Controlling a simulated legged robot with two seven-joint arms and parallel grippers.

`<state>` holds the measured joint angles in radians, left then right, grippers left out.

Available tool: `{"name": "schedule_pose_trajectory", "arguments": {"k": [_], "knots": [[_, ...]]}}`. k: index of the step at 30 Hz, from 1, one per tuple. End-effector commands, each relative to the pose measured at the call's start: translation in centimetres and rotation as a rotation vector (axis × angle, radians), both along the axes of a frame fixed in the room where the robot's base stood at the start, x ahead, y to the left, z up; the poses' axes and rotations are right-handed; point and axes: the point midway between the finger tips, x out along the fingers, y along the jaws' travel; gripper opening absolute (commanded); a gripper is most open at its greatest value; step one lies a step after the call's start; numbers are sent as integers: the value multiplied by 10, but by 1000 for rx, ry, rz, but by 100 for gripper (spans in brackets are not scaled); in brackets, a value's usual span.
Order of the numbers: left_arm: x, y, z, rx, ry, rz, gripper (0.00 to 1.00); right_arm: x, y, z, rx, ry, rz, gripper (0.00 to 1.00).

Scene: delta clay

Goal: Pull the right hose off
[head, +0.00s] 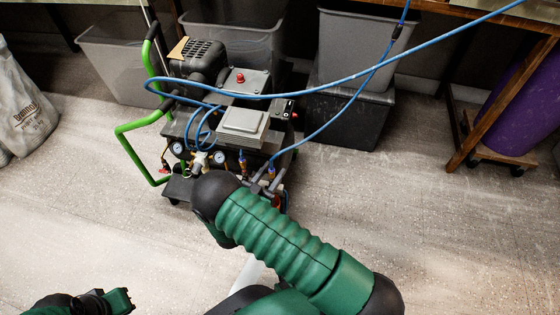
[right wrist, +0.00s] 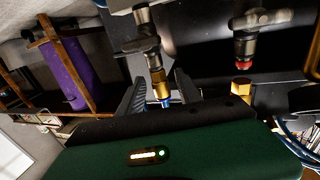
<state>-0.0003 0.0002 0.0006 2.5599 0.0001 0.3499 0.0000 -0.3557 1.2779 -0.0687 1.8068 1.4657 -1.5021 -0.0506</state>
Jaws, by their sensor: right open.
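The compressor (head: 240,118) stands on the floor with blue hoses on its front fittings. The right hose (head: 345,112) runs from the right fitting (head: 271,171) up to the upper right. In the right wrist view, a brass connector (right wrist: 160,84) hangs from a grey valve (right wrist: 148,48), with a bit of blue hose (right wrist: 166,103) below it. My right gripper (right wrist: 160,78) is open, with one finger on each side of this connector; contact cannot be told.
Another valve with a red ring (right wrist: 245,64) and a brass fitting (right wrist: 241,88) are to the right. Another blue hose (head: 300,92) crosses above the compressor. A green handle (head: 130,140) stands at its left. Grey bins (head: 352,50) stand behind.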

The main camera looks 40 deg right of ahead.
Motion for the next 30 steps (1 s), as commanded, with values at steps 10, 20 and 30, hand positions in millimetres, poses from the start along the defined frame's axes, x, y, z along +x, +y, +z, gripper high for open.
{"name": "schedule_pose_trajectory", "arguments": {"k": [10, 20, 30], "knots": [[0, 0, 0, 0, 0, 1, 0, 0, 0, -1, 3, 0, 0, 34], [0, 0, 0, 0, 0, 1, 0, 0, -1, -1, 3, 0, -1, 0], [0, 0, 0, 0, 0, 1, 0, -1, 0, -1, 2, 1, 0, 0]]}}
